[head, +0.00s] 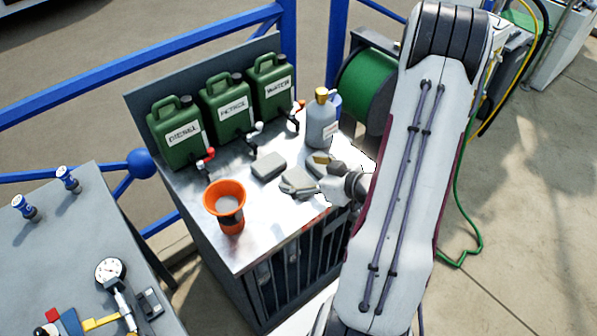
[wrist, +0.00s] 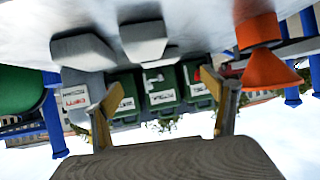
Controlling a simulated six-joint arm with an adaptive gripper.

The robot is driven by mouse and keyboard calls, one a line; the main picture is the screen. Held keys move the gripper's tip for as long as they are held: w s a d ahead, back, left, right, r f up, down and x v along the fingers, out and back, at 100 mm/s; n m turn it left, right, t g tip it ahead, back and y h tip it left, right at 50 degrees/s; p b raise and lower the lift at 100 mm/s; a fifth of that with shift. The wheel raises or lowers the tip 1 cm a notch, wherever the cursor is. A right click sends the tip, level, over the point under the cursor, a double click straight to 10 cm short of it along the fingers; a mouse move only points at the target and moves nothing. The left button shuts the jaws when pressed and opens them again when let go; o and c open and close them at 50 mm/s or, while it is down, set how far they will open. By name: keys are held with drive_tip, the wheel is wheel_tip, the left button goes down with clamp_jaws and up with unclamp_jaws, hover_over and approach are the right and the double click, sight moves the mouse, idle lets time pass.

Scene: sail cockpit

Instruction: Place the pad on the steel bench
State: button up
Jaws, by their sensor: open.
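A flat grey pad (head: 268,166) lies on the steel bench (head: 283,220), in front of the green cans. A grey block that looks like it shows in the wrist view (wrist: 143,40), where the scene is upside down. My gripper (head: 308,172) is low over the bench, just to the right of the pad and apart from it. Its two tan-faced fingers (wrist: 160,108) stand wide apart with nothing between them. A second grey block-like shape (wrist: 82,50) shows in front of the bottle in the wrist view; my gripper may hide it in the head view.
Green cans (head: 228,108) with taps line the back of the bench. A grey bottle (head: 321,125) stands at the back right. An orange funnel (head: 226,205) stands at the front left. Bare steel lies between funnel and gripper. Blue rails (head: 140,69) run behind.

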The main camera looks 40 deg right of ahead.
drive_tip(key=shift+r, duration=0.15)
idle(0.6)
drive_tip(key=shift+w+d+r+h, duration=0.2)
drive_tip(key=shift+w+r+h, duration=0.1)
drive_tip(key=shift+w, duration=0.05)
drive_tip(key=r, duration=0.1)
drive_tip(key=w+r+g+h, duration=0.1)
drive_tip(key=d+r+g, duration=0.1)
drive_tip(key=shift+w+r+n+h, duration=0.1)
drive_tip(key=shift+w+n+h, duration=0.2)
drive_tip(key=shift+h, duration=0.1)
drive_tip(key=s+a+r+m+g+h, duration=0.1)
drive_tip(key=a+r+h, duration=0.1)
drive_tip(key=r, duration=0.5)
drive_tip(key=s+a+r+m+g+h, duration=0.1)
drive_tip(key=a+r+h, duration=0.15)
drive_tip(key=r, duration=0.35)
drive_tip(key=s+a+r+g+y, duration=0.1)
drive_tip(key=s+a+r, duration=0.3)
drive_tip(key=s+a, duration=0.4)
drive_tip(key=s+a+r+g+y, duration=0.1)
drive_tip(key=s+a+r+y, duration=0.2)
drive_tip(key=s+a, duration=0.6)
drive_tip(key=a+y, duration=0.1)
drive_tip(key=a, duration=0.2)
drive_tip(key=shift+r, duration=0.35)
